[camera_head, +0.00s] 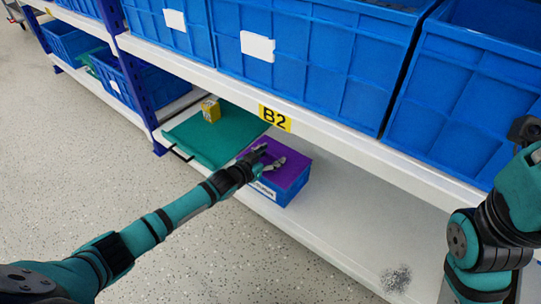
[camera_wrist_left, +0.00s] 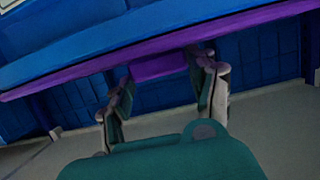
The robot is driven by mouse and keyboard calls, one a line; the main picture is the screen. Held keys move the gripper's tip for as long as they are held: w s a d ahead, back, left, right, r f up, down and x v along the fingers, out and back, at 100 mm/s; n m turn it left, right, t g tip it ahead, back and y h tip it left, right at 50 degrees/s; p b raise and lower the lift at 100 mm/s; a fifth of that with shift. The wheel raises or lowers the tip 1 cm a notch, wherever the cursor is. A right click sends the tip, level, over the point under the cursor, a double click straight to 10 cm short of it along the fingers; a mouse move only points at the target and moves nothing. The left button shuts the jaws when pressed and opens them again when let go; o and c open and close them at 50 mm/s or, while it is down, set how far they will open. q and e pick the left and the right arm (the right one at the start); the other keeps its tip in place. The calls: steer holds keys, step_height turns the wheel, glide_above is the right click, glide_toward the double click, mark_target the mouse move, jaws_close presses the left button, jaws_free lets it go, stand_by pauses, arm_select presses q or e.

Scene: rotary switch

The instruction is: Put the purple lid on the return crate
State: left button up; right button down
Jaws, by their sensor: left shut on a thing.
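The purple lid (camera_head: 287,172) lies over the top of the small blue return crate (camera_head: 291,192) on the lower shelf, under the B2 label. In the left wrist view the lid's purple edge (camera_wrist_left: 95,66) runs across the picture, with a purple tab between the fingers. My left gripper (camera_head: 272,160) is at the lid's near left side, shut on the lid at this tab. The crate's blue wall (camera_wrist_left: 265,52) shows below the edge. I cannot tell whether the lid is fully seated. My right arm shows at the right, but its gripper is not in view.
A green flat panel (camera_head: 200,140) with a small yellow box (camera_head: 211,110) on it lies left of the crate. Large blue bins (camera_head: 300,65) fill the shelf above, whose white edge (camera_head: 340,148) overhangs. The lower shelf (camera_head: 370,210) is clear to the right.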

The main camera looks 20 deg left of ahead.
arm_select(q)
steer(key=o, duration=1.3)
